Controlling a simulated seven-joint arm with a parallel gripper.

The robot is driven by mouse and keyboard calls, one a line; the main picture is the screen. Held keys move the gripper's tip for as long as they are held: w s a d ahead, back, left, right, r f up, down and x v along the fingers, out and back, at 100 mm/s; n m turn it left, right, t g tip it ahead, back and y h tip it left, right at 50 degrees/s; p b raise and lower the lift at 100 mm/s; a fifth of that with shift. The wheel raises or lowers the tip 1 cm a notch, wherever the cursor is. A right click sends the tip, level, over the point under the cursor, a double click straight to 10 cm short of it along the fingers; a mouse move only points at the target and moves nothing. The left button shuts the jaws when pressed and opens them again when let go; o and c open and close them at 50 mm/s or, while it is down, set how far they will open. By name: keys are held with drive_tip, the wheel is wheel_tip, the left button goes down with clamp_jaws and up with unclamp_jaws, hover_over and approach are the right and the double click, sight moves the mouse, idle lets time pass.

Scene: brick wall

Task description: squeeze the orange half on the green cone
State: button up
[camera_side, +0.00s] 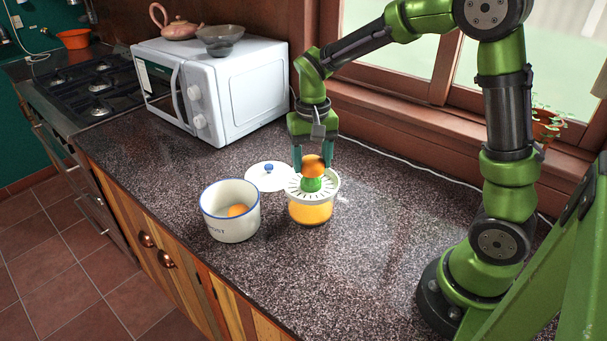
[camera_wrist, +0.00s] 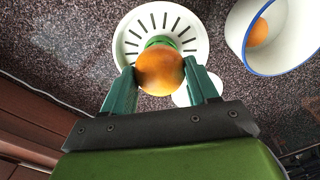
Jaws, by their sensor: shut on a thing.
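The juicer has a white slotted plate (camera_side: 328,184) with a green cone (camera_side: 311,184) in its middle, above an orange-coloured cup (camera_side: 311,212). My gripper (camera_side: 313,168) points down over the juicer and is shut on an orange half (camera_side: 314,166), which sits right above the cone. In the side view the cone shows just below the orange; I cannot tell if they touch. In the wrist view the orange half (camera_wrist: 160,71) is between the two teal fingers, its rounded side facing the camera, and it hides most of the cone (camera_wrist: 158,41). The flat face is hidden.
A white pot (camera_side: 231,227) with a blue rim holds an orange piece (camera_side: 237,211), left of the juicer. A white lid (camera_side: 268,182) with a blue knob lies behind it. A microwave (camera_side: 228,95) stands at the back. The counter right of the juicer is mostly clear.

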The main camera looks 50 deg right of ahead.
drive_tip(key=shift+w+m, duration=0.1)
drive_tip(key=shift+m, duration=0.9)
drive_tip(key=m, duration=0.3)
drive_tip(key=shift+f, duration=0.25)
drive_tip(key=shift+r+n, duration=0.1)
drive_tip(key=shift+n, duration=1.4)
drive_tip(key=n, duration=0.3)
drive_tip(key=shift+n, duration=0.3)
drive_tip(key=shift+f, duration=0.2)
